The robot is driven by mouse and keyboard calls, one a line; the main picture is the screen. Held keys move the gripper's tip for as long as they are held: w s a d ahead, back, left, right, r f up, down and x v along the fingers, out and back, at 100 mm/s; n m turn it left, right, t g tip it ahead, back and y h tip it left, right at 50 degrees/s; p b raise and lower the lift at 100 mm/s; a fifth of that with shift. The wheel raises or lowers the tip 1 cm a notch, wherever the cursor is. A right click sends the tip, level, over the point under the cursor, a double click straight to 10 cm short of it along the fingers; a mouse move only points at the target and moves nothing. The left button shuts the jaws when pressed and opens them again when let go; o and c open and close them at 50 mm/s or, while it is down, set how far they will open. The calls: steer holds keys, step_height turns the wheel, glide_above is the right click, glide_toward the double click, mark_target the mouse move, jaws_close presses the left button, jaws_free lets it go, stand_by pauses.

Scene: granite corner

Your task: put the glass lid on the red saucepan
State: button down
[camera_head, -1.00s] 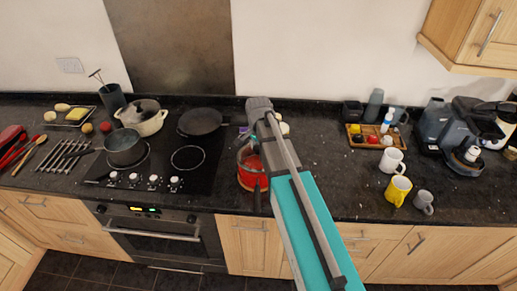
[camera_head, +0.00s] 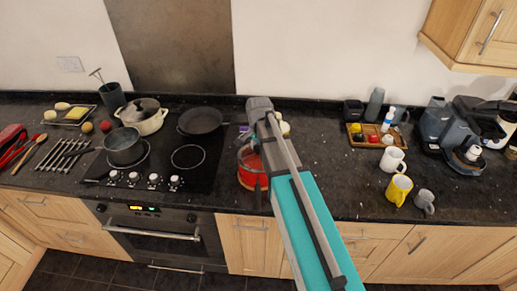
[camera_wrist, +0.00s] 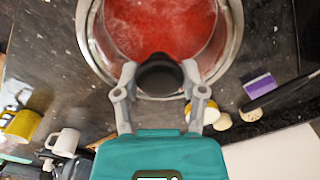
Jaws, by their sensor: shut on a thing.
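The red saucepan (camera_head: 248,182) stands on the dark worktop just right of the hob, partly hidden behind my arm in the head view. My gripper (camera_wrist: 160,76) is shut on the black knob (camera_wrist: 160,72) of the glass lid (camera_wrist: 232,50). The lid's metal rim rings the wrist view's upper part, and red shows through its glass. The lid is over the saucepan's opening; I cannot tell whether its rim rests fully on the saucepan. In the head view my arm hides most of the lid.
On the hob to the left are a black frying pan (camera_head: 200,121), a grey saucepan (camera_head: 124,146) and a cream pot (camera_head: 153,124). To the right stand a white mug (camera_head: 391,160), a yellow mug (camera_head: 398,189) and a wooden tray (camera_head: 354,137). The worktop between saucepan and mugs is clear.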

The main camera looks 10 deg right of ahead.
steer(key=shift+f+b, duration=0.5)
steer(key=shift+b, duration=0.05)
stand_by(0.9)
steer(key=shift+c, duration=0.4)
jaws_free()
steer(key=shift+o, duration=0.4)
steer(key=shift+r+p, duration=3.55)
